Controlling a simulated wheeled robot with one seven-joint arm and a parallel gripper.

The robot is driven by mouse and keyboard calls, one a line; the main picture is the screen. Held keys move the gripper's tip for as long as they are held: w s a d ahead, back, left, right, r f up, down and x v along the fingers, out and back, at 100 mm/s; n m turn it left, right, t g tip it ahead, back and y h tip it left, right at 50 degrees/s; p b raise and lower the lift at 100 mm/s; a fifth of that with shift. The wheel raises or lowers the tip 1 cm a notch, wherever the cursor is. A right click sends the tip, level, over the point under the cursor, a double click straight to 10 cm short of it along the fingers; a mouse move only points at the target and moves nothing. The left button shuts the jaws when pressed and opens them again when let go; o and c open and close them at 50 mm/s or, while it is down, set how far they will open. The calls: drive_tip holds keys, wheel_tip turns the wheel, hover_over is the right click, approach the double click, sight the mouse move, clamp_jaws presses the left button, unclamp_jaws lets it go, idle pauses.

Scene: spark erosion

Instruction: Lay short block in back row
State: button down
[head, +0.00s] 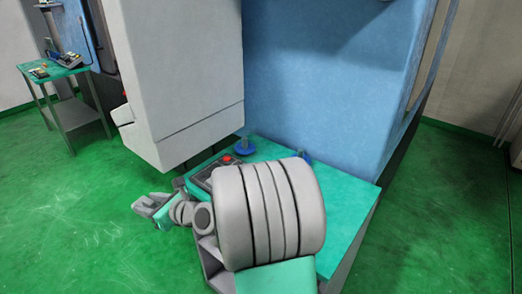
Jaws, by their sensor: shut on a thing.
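My gripper (152,206) shows small at the end of my arm, left of the teal bench (345,195) and over the green floor. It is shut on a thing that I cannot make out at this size. I cannot pick out the short block or the back row in the head view. My own large grey arm link covers much of the bench top.
A large grey machine head (180,80) hangs behind my gripper. A blue machine wall (325,80) stands behind the bench. A dark box with a red button (227,159) and blue round pieces (245,146) are on the bench. A teal side table (52,72) stands far left.

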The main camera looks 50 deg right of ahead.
drive_tip(key=w+d+r+m+h+p, duration=0.1)
drive_tip(key=w+d+p, duration=0.1)
drive_tip(key=d, duration=0.9)
drive_tip(key=w+d+r+h+p, duration=0.1)
drive_tip(key=w+d, duration=0.1)
drive_tip(key=d, duration=0.9)
drive_tip(key=s+d+f+m+p, duration=0.15)
drive_tip(key=s+d, duration=0.25)
drive_tip(key=d, duration=0.5)
drive_tip(key=s+d+f+n+p, duration=0.1)
drive_tip(key=s+d+f, duration=0.2)
drive_tip(key=d, duration=0.6)
drive_tip(key=shift+m+t+h, duration=0.25)
drive_tip(key=shift+t+h, duration=0.05)
drive_tip(key=shift+h, duration=0.1)
wheel_tip(320, 180, down, 6)
drive_tip(key=b, duration=0.5)
drive_tip(key=shift+d+f, duration=0.1)
drive_tip(key=shift+d, duration=0.05)
drive_tip(key=shift+f+b, duration=0.4)
drive_tip(key=shift+f, duration=0.25)
drive_tip(key=c, duration=0.7)
unclamp_jaws()
